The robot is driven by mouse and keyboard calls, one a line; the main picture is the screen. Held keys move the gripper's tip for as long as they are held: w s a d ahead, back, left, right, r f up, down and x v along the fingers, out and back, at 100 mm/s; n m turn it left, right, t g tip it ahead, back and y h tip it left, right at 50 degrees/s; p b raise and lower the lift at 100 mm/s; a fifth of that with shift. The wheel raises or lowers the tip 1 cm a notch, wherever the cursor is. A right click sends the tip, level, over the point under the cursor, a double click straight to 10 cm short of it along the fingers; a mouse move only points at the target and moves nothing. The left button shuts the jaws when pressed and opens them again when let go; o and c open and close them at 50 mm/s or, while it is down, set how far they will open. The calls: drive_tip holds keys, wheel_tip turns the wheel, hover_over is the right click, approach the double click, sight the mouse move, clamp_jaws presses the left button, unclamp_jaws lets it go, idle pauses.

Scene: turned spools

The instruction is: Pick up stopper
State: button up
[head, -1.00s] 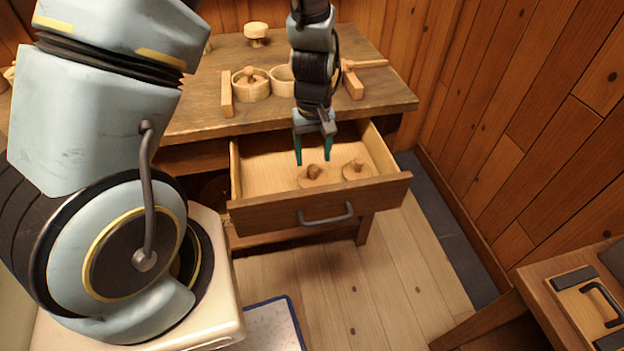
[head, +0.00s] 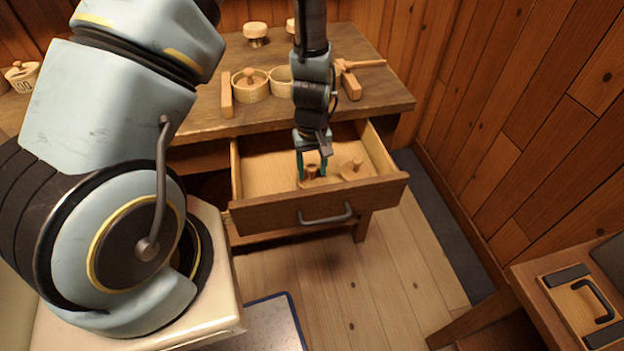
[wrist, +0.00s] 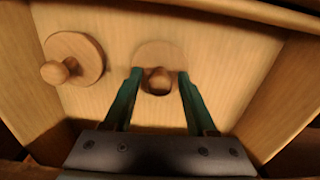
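A round wooden stopper (head: 311,172) with a knob lies in the open drawer. It also shows in the wrist view (wrist: 158,54), with its knob (wrist: 157,80) between my fingertips. My gripper (head: 313,170) is lowered into the drawer around that knob, with its teal fingers apart; it also shows in the wrist view (wrist: 157,74). Small gaps seem to remain on both sides of the knob. A second, similar stopper (head: 352,170) lies to the right in the head view and on the left in the wrist view (wrist: 75,58).
The drawer (head: 270,219) has wooden walls close around the stoppers. On the worktop (head: 200,120) above stand a round wooden container (head: 250,90) with a knobbed stopper, an open one (head: 281,85) and wooden blocks. A side table (head: 540,270) is at the right.

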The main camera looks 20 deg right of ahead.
clamp_jaws()
drive_tip(key=shift+r, duration=0.1)
idle(0.5)
